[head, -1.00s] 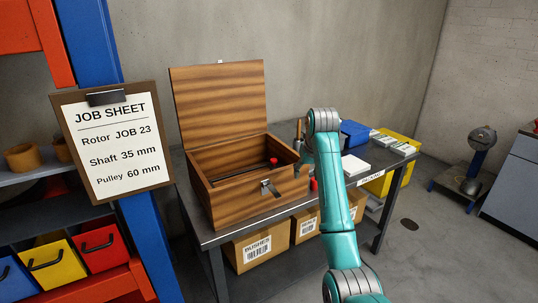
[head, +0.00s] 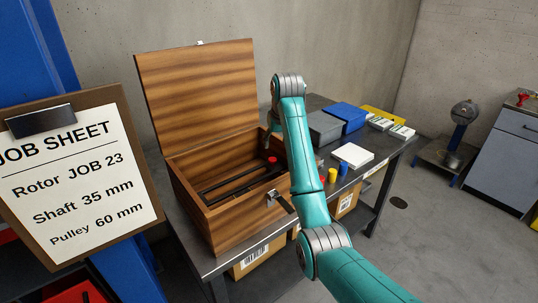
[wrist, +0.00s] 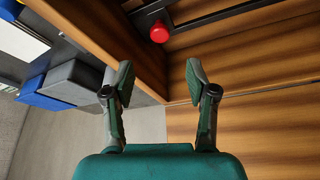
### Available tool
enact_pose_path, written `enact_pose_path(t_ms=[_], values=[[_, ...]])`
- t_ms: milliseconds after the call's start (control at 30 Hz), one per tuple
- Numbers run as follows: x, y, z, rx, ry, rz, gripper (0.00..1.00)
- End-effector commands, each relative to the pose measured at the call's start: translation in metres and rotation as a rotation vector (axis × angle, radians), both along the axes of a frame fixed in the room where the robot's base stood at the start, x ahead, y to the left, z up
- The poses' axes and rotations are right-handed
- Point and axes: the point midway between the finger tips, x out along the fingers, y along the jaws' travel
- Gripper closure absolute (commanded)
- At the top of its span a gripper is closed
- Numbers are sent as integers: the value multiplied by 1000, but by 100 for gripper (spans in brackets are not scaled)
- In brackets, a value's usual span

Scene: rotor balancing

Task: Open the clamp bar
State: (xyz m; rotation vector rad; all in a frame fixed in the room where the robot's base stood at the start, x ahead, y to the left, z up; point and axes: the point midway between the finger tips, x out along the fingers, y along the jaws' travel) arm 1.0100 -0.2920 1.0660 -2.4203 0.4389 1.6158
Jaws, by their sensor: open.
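The open wooden box (head: 225,222) stands on the bench with its lid (head: 197,98) raised. Inside lies a dark clamp bar (wrist: 222,16) with a red knob (head: 271,159) at its right end. The red knob also shows in the wrist view (wrist: 159,33), beyond the fingertips and near the box wall. My gripper (wrist: 160,84) is open and empty, with its two fingers spread and the knob apart from both. In the head view it is by the box's right side, partly hidden by my arm.
A grey bin (head: 324,127) and a blue bin (head: 346,116) stand right of the box. A white block (head: 353,155) and small coloured pieces (head: 343,169) lie nearby. The job sheet (head: 75,185) is at the left. A metal latch (head: 272,199) is on the box front.

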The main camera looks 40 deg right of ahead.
Motion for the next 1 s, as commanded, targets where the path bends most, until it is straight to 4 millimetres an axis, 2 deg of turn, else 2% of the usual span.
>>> enact_pose_path(t_ms=[500, 700, 1000], values=[[29, -11, -77, 1, 3, 0, 43], [35, -13, -90, 0, 1, 0, 43], [35, -13, -92, 0, 1, 0, 43]])
